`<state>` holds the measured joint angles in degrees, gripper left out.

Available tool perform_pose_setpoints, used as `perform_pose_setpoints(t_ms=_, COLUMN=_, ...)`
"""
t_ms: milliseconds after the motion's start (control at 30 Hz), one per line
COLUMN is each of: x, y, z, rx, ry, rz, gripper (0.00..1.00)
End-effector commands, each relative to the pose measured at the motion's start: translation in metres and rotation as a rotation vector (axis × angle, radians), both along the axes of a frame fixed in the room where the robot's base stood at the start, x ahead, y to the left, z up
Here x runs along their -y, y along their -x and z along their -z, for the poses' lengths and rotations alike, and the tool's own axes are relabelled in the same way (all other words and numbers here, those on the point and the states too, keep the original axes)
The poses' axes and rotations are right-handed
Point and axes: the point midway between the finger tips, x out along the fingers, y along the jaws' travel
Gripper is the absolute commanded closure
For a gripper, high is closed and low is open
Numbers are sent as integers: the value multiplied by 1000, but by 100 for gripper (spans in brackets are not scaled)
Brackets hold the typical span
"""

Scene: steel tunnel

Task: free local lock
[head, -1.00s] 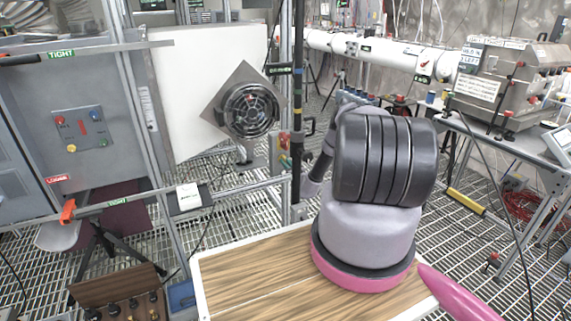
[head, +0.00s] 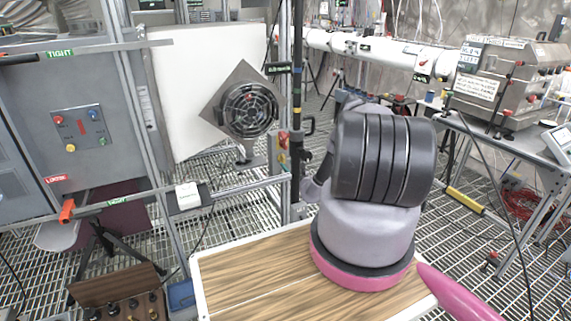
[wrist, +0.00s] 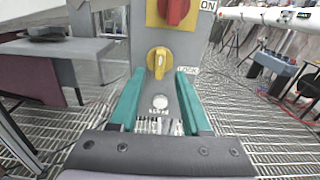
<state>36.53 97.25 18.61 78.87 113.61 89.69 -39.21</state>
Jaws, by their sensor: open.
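In the wrist view a yellow rotary knob (wrist: 159,62) sits on a grey panel (wrist: 152,35), with a label reading LOCK (wrist: 187,70) to its right. The knob's grip bar stands near upright. My gripper (wrist: 160,76) is open; its two teal fingers lie left and right below the knob, tips pointing toward the panel, with nothing visibly held. The knob appears centred between the fingertips; I cannot tell contact. In the head view the small control box (head: 283,152) shows on the post, left of my arm; my gripper is hidden there.
A red knob on a yellow plate (wrist: 173,10), labelled ON, is just above. A round white button (wrist: 160,101) is below the yellow knob. A grey table (wrist: 60,48) stands left. The post (head: 297,90) and a rail (head: 240,187) are near the box.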

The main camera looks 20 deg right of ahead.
Motion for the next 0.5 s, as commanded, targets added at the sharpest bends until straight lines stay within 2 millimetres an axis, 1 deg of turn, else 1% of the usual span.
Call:
perform_pose_setpoints(t_ms=33, x=1, y=12, z=0, rx=-3, ry=-3, rz=1, gripper=52)
perform_pose_setpoints(t_ms=100, x=1, y=26, z=0, rx=-3, ry=-3, rz=1, gripper=52)
perform_pose_setpoints(t_ms=233, x=2, y=48, z=0, rx=-2, ry=-3, rz=1, gripper=52)
perform_pose_setpoints(t_ms=333, x=2, y=60, z=0, rx=-1, ry=-1, rz=0, gripper=52)
perform_pose_setpoints(t_ms=500, x=2, y=69, z=0, rx=-1, ry=0, rz=0, gripper=52)
